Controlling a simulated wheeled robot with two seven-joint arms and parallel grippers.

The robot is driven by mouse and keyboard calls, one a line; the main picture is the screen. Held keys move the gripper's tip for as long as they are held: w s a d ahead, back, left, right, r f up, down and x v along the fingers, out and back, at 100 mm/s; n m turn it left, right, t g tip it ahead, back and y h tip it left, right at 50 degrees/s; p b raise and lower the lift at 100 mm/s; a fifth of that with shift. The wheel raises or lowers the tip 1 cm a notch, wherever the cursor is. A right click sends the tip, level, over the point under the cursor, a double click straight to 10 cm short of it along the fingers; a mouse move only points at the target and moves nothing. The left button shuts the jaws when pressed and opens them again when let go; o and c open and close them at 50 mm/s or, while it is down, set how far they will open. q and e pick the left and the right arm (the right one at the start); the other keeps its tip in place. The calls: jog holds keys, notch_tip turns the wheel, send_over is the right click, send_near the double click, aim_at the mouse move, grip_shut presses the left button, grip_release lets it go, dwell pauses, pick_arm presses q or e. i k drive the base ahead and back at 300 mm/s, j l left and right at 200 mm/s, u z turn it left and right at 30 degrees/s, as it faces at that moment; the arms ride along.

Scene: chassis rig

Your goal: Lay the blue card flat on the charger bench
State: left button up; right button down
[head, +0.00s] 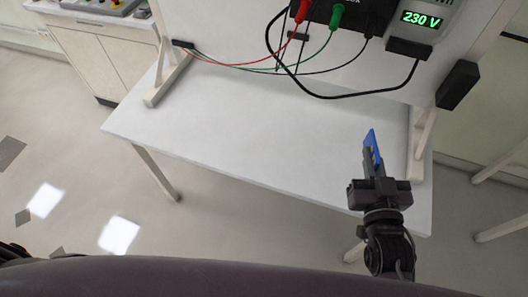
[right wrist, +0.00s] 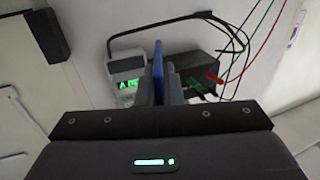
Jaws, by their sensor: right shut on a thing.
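The blue card (head: 371,142) stands on edge in my right gripper (head: 373,160), above the right part of the white bench (head: 250,125). In the right wrist view the card (right wrist: 158,62) shows as a thin blue strip, edge-on, between the fingers of my right gripper (right wrist: 160,85). My right gripper is shut on it. The lower part of the card is hidden by the fingers. My left gripper is not in view.
A panel at the back of the bench carries a meter (head: 422,20) reading 230 V and a dark box (head: 350,14) with red, green and black plugs. Cables hang over the panel's lower part. Wooden panel supports (head: 418,140) stand on the bench. The bench top's middle and left are clear.

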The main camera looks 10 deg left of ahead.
aim_at(264, 156)
jog(key=i+j+z, duration=0.15)
jog(key=j+z, duration=0.2)
jog(key=j, duration=0.5)
jog(key=j+z, duration=0.4)
jog(key=j, duration=0.5)
jog(key=k+j+z, duration=0.1)
jog(key=j+z, duration=0.25)
jog(key=j, duration=0.55)
